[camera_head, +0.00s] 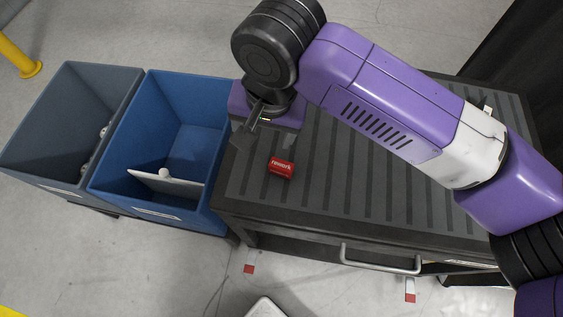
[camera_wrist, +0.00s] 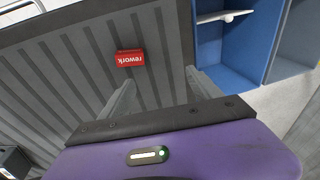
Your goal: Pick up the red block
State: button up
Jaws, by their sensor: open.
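The red block (camera_head: 281,168) lies on the ribbed dark table top (camera_head: 330,205), near the table's left end, with the word "rework" on it. It also shows in the wrist view (camera_wrist: 130,58), beyond the fingers and nearer the left one. My gripper (camera_head: 262,140) is above the table's left end, up and to the left of the block in the head view. In the wrist view my gripper (camera_wrist: 160,88) has its two fingers wide apart with nothing between them. The block is apart from both fingers.
A blue bin (camera_head: 112,158) stands against the table's left side, with a white panel (camera_head: 166,188) inside. A grey bin (camera_head: 40,118) stands left of it. A metal handle (camera_head: 380,262) juts from the table's front. The table top around the block is clear.

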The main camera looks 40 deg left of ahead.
jog(key=m+h, duration=0.2)
send_over(282, 165)
jog(key=shift+s+f, duration=0.15)
jog(key=shift+f, duration=0.35)
jog(key=shift+d+f, duration=0.15)
jog(key=shift+f, duration=0.05)
jog(key=shift+a+f+p, duration=0.2)
jog(key=shift+f+p, duration=0.3)
jog(key=shift+f, duration=3.2)
jog(key=c, duration=1.4)
